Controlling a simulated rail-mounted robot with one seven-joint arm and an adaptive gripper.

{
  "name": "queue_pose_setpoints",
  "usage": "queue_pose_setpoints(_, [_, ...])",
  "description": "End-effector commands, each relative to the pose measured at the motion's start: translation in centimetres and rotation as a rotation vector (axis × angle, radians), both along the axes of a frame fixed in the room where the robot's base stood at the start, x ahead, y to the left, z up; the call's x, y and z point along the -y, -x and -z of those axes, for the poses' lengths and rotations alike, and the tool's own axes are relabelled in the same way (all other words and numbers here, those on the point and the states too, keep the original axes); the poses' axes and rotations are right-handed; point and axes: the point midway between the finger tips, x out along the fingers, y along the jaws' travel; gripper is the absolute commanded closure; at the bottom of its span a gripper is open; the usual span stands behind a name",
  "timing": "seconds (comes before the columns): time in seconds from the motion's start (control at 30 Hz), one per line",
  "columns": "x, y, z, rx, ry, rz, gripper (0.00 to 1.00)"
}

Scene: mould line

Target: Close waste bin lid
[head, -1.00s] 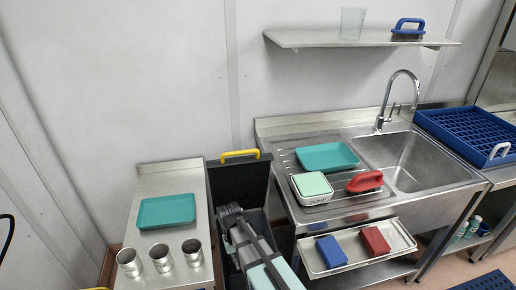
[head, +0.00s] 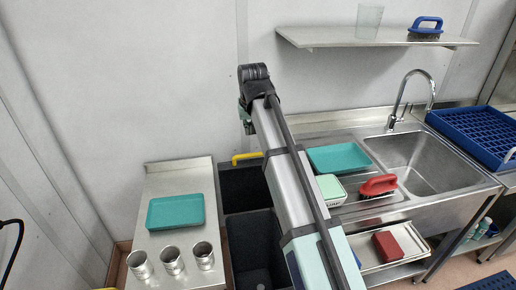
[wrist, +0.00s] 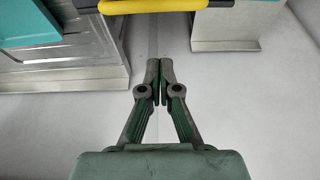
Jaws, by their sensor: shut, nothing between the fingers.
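The waste bin (head: 258,252) is a dark open box between the side table and the sink unit. Its dark lid (head: 238,188) stands upright at the back, with a yellow handle (head: 247,156) along its top edge. My arm crosses in front of the bin and hides its right part. My gripper (wrist: 157,80) is shut and empty. In the head view it is mostly hidden behind my wrist, above the lid handle and near the wall. In the wrist view the yellow handle (wrist: 150,6) lies beyond the fingertips, with a gap between them.
The side table (head: 160,260) at left carries a teal tray (head: 175,211) and three metal cups (head: 172,260). The sink drainboard (head: 345,140) at right holds a teal tray, a pale-green-lidded box and a red brush (head: 379,186). A shelf (head: 370,40) hangs above. The wall is close behind the lid.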

Motion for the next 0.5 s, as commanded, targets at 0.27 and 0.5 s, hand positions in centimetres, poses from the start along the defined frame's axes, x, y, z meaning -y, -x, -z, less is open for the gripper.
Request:
queue_pose_setpoints(0.27, [-0.5,-0.9,-0.1,0.022,-0.006,-0.006,1.0])
queue_pose_setpoints(0.5, [-0.8,-2.2,3.2,0.02,-0.006,-0.006,1.0])
